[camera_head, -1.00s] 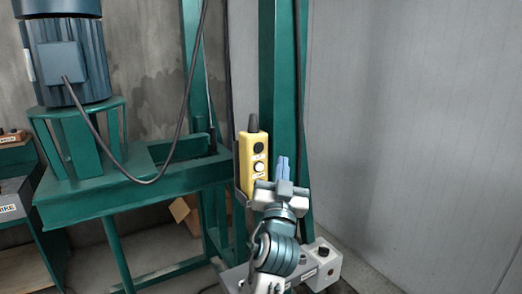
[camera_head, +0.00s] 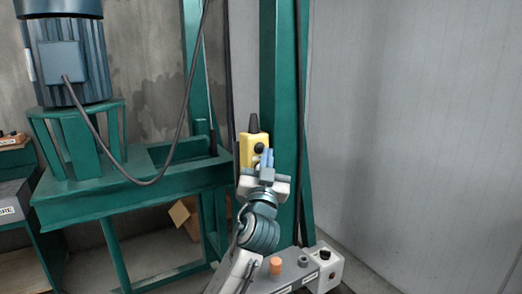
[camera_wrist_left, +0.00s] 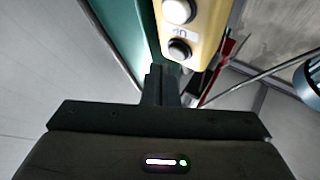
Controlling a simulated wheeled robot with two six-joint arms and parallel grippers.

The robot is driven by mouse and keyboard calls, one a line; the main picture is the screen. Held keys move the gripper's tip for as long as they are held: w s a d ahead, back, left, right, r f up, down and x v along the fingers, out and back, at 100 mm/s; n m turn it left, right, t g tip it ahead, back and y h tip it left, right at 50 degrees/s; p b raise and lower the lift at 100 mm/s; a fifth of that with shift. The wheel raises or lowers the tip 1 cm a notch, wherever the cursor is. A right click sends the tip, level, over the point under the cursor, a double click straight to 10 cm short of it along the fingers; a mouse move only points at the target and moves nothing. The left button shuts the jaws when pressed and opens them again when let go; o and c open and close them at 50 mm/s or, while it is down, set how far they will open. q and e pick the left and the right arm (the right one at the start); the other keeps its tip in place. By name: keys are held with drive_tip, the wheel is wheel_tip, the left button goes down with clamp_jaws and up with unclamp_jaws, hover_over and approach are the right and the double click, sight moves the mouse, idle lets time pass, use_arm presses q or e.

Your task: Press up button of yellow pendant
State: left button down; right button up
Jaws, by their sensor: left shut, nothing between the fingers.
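The yellow pendant (camera_head: 246,148) hangs upright in front of the green column in the head view. A dark button (camera_head: 259,147) shows near its top; the lower part of its face is hidden behind my left gripper. My left gripper (camera_head: 267,156) is shut and empty, its fingertips overlapping the pendant's face in this view. In the left wrist view the pendant (camera_wrist_left: 207,28) shows a pale button (camera_wrist_left: 178,10) and a darker button (camera_wrist_left: 180,49), with a label between them. The shut fingers (camera_wrist_left: 162,75) are close to the darker button; I cannot tell whether they touch. My right gripper is not in view.
A green column (camera_head: 281,80) stands behind the pendant. A green machine frame (camera_head: 130,185) with a motor (camera_head: 75,60) and a hanging cable is at left. A grey control box (camera_head: 322,268) is low by the column. The right side is clear up to the wall.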

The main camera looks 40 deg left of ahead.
use_arm(q)
drive_tip(key=shift+a, duration=0.15)
idle(1.6)
drive_tip(key=shift+w+a+b, duration=0.2)
drive_tip(key=shift+a+b, duration=0.1)
